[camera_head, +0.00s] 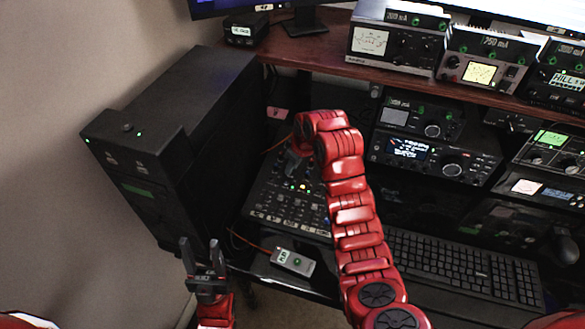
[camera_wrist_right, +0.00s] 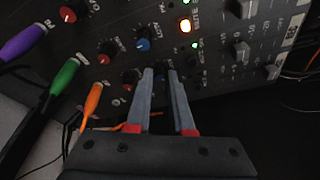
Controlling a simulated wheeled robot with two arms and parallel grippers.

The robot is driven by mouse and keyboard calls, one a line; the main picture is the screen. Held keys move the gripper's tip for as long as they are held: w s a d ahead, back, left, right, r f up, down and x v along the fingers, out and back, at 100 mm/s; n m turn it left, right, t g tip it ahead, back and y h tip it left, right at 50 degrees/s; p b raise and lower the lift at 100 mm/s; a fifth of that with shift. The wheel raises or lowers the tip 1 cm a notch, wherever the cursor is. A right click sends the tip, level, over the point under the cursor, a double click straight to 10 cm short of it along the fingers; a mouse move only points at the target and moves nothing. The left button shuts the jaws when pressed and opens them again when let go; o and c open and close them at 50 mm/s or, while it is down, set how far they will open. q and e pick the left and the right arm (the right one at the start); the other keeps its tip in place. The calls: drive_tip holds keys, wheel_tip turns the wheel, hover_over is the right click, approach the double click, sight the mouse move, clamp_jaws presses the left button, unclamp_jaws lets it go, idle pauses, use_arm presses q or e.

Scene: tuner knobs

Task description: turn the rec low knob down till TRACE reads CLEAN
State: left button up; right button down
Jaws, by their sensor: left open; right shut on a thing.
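The mixer (camera_head: 285,210) is a dark panel of knobs and sliders on the desk, partly hidden by my right arm. My right gripper (camera_head: 293,163) is over its upper part. In the right wrist view its fingers (camera_wrist_right: 161,72) are shut around a small knob (camera_wrist_right: 163,77), mostly hidden between the fingertips. I cannot read a label that names it rec low. My left gripper (camera_head: 203,252) is open and empty, low at the left, apart from the mixer. I cannot make out a TRACE reading on any display.
Close to the held knob are a blue-capped knob (camera_wrist_right: 142,44) and a red-capped knob (camera_wrist_right: 105,58). Purple, green and orange plugs (camera_wrist_right: 92,98) stand at the left. A grey box (camera_head: 293,262) lies before the mixer. A keyboard (camera_head: 465,268) is at right, a black tower (camera_head: 190,120) at left.

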idle(0.3)
drive_tip(key=c, duration=0.8)
unclamp_jaws()
drive_tip(key=v, duration=0.3)
drive_tip(key=shift+w+b, duration=0.1)
drive_tip(key=shift+b, duration=0.2)
drive_tip(key=p+v, duration=0.9)
drive_tip(key=v, duration=0.5)
drive_tip(key=shift+r, duration=0.2)
